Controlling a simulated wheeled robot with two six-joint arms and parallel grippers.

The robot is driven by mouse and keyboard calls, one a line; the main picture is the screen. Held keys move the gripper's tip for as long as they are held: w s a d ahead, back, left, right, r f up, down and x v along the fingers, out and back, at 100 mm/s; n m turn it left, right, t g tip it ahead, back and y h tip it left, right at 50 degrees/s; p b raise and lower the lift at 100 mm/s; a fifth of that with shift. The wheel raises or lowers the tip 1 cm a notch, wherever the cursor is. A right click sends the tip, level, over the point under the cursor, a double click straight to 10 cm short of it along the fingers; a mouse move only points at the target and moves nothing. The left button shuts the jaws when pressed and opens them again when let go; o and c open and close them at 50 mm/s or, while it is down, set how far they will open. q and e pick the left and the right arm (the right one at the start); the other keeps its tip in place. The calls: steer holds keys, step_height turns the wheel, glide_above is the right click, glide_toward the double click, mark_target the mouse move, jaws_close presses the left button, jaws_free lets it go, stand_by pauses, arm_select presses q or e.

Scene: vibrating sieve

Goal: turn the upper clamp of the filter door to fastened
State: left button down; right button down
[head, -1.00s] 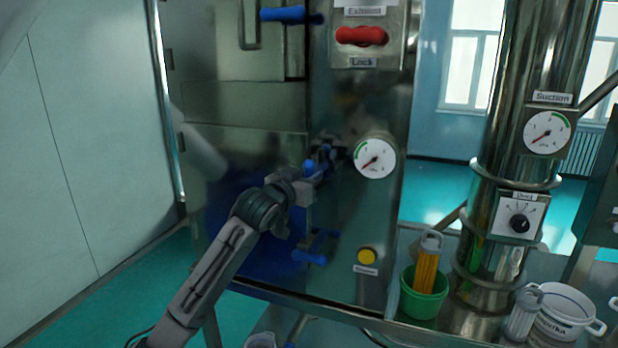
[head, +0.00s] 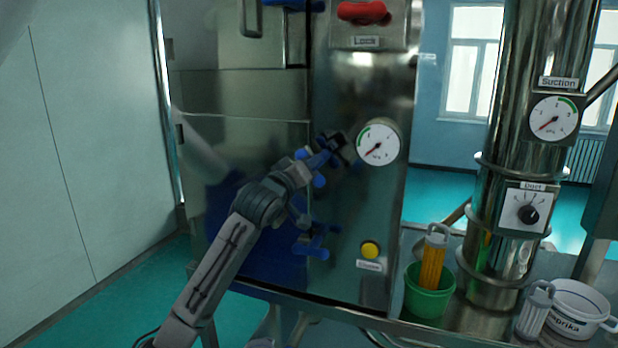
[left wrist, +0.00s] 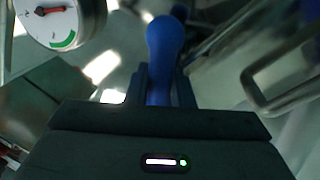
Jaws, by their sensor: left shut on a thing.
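The filter door (head: 255,150) is a shiny metal panel left of the gauge. My left gripper (head: 318,163) is at its right edge, just left of the gauge. It is shut on the blue handle of the upper clamp (left wrist: 165,45). In the left wrist view the handle's rounded end sticks out beyond the dark fingers. In the head view the gripper and wrist hide much of this clamp, and its exact angle is hard to tell. The blue lower clamp (head: 312,250) sits below, apart from the gripper. My right gripper is not in view.
A pressure gauge (head: 378,144) is close right of the gripper, with a yellow button (head: 370,250) below. A red handle (head: 363,12) is above. A green bucket (head: 428,296) stands at lower right, beside the metal suction column (head: 500,140). The metal reflects my arm.

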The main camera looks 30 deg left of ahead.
arm_select(q)
steer(key=n+b, duration=0.3)
steer(key=n+y+b, duration=0.1)
steer(key=n+b, duration=0.2)
steer(key=f+n+y+b, duration=0.1)
steer(key=n+b, duration=0.2)
steer(key=shift+a, duration=0.15)
steer(key=n+y+b, duration=0.1)
steer(key=n+b, duration=0.1)
steer(key=shift+n, duration=0.3)
steer(key=shift+n+b, duration=0.5)
steer(key=shift+b, duration=0.05)
steer(key=shift+r, duration=0.1)
steer(key=c, duration=1.3)
jaws_free()
